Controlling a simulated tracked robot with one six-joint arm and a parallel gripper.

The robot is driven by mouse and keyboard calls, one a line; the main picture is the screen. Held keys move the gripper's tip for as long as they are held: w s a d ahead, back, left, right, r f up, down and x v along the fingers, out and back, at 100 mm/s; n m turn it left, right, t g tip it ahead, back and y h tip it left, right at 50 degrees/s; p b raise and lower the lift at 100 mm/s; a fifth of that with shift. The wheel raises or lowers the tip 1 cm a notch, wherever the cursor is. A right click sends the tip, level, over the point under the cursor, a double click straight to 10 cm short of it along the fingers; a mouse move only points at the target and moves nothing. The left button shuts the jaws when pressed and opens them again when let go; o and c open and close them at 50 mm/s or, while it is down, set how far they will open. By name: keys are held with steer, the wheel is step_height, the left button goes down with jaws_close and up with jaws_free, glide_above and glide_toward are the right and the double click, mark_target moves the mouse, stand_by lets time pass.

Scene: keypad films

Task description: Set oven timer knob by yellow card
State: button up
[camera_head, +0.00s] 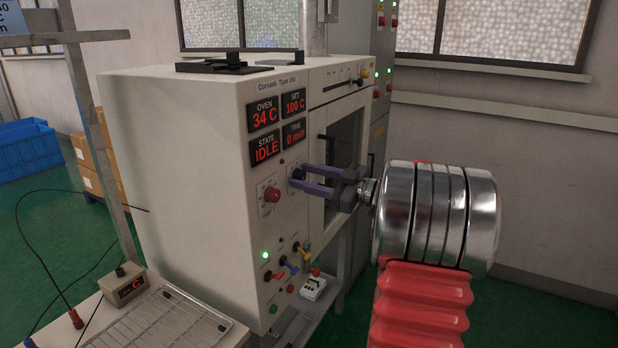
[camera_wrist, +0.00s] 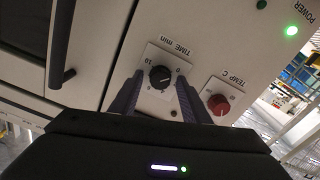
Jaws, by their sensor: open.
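The black timer knob (camera_wrist: 160,77) sits on a white plate marked "TIME min" in the wrist view. It also shows at the fingertips in the head view (camera_head: 297,174). My gripper (camera_head: 299,180) is open at the oven's front panel. In the wrist view the knob lies between the two fingertips of my gripper (camera_wrist: 159,82); I cannot tell whether they touch it. The oven (camera_head: 185,150) shows 34 C, set 100 C, state IDLE and time 0 min. I see no yellow card; a pale blue card (camera_head: 12,20) at the upper left is cut off by the frame.
The red temperature knob (camera_wrist: 218,104) is close beside one finger; it also shows in the head view (camera_head: 272,194). Coloured levers (camera_head: 287,262) stick out lower on the panel. The oven door handle (camera_wrist: 63,40) is on the finger's other side. A wire rack (camera_head: 160,318) lies in front.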

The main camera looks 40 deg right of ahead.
steer(key=shift+c, duration=0.5)
steer(key=c, duration=0.9)
steer(key=shift+d, duration=0.1)
steer(key=shift+c, duration=0.3)
